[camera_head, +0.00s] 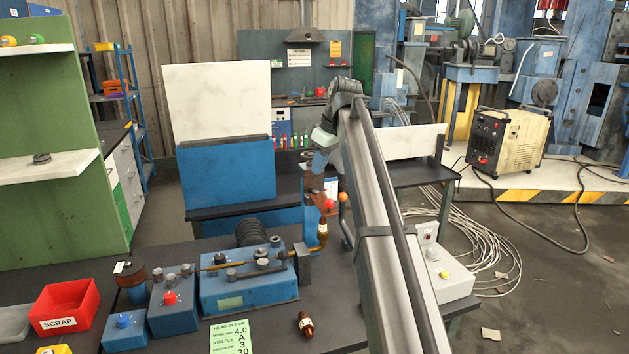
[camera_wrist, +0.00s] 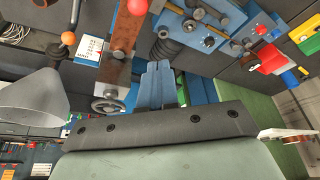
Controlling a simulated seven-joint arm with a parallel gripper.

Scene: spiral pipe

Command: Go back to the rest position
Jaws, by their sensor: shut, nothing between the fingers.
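My gripper shows in the wrist view (camera_wrist: 158,66), with its two blue fingers together and nothing visible between them. Behind the fingers is a dark bar with several screws. In the head view my arm reaches up from the lower right and bends down at its far end, near the rust-brown upright part. The gripper's fingers are hard to make out there. In the wrist view a rusty bar (camera_wrist: 123,45) and a grey handwheel (camera_wrist: 110,95) lie close to the left of the fingers, with no clear contact.
The blue bench machine (camera_head: 225,292) has a black bellows (camera_head: 251,233) behind it. A red scrap bin (camera_head: 68,306) is at left. A control box (camera_head: 447,277) stands right of my arm. A blue-and-white panel (camera_head: 226,172) stands behind.

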